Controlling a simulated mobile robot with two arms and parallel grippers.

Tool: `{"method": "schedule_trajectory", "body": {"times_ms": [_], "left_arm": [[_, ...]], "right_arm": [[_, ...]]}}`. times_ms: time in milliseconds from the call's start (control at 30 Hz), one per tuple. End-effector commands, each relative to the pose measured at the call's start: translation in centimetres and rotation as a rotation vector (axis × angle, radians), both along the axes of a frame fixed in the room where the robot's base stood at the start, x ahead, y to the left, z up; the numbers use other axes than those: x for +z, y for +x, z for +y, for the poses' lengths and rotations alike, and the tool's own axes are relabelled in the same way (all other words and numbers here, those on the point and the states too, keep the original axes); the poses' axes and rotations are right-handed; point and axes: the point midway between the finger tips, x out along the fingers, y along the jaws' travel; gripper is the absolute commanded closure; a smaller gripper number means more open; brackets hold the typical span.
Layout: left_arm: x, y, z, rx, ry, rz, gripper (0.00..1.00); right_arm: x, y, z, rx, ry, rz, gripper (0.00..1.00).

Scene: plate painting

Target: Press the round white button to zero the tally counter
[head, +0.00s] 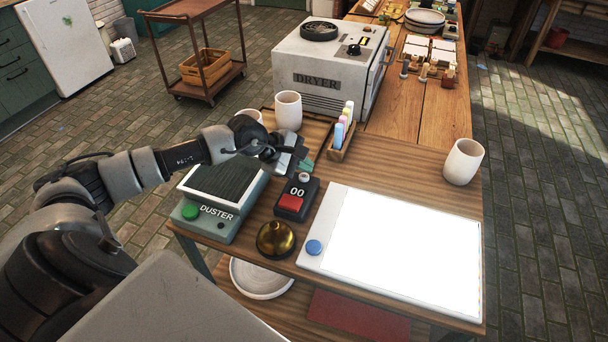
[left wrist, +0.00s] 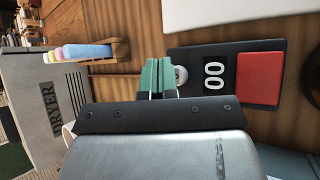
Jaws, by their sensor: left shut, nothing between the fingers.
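The tally counter (head: 291,203) is a small dark box on the wooden table, with a display reading 00 and a red square patch. Its round white button (head: 304,177) is at the far end of its top. My left gripper (head: 305,167) is shut and empty, with its green fingertips just behind the button. In the left wrist view, the green fingers (left wrist: 158,77) are right beside the white button (left wrist: 181,75) and partly cover it. I cannot tell whether they touch. The display (left wrist: 214,74) shows 00 there too. My right gripper is not in view.
The duster (head: 222,196) stands left of the counter. A brass bell (head: 276,239) and a white lit panel (head: 410,250) with a blue button are near. A holder with coloured sticks (head: 341,140), white cups (head: 288,110) and the dryer (head: 325,70) lie beyond.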

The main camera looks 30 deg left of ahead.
Motion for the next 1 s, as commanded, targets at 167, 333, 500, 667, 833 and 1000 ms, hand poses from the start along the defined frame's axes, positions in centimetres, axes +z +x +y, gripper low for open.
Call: {"method": "schedule_trajectory", "body": {"times_ms": [167,333,500,667,833,1000], "left_arm": [[1.7,0.0,0.0,0.0,-0.001,-0.003,1.0],[3.4,0.0,0.0,0.001,0.0,-0.002,1.0],[4.8,0.0,0.0,0.0,0.001,-0.003,1.0],[4.9,0.0,0.0,0.0,0.0,-0.001,1.0],[4.9,0.0,0.0,0.001,0.0,-0.001,1.0],[4.9,0.0,0.0,0.001,0.0,-0.001,1.0]], "right_arm": [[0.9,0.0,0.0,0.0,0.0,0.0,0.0],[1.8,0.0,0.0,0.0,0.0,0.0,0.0],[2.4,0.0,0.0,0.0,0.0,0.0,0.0],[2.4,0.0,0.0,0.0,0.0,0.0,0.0],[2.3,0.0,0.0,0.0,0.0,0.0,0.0],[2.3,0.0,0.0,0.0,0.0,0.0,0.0]]}}
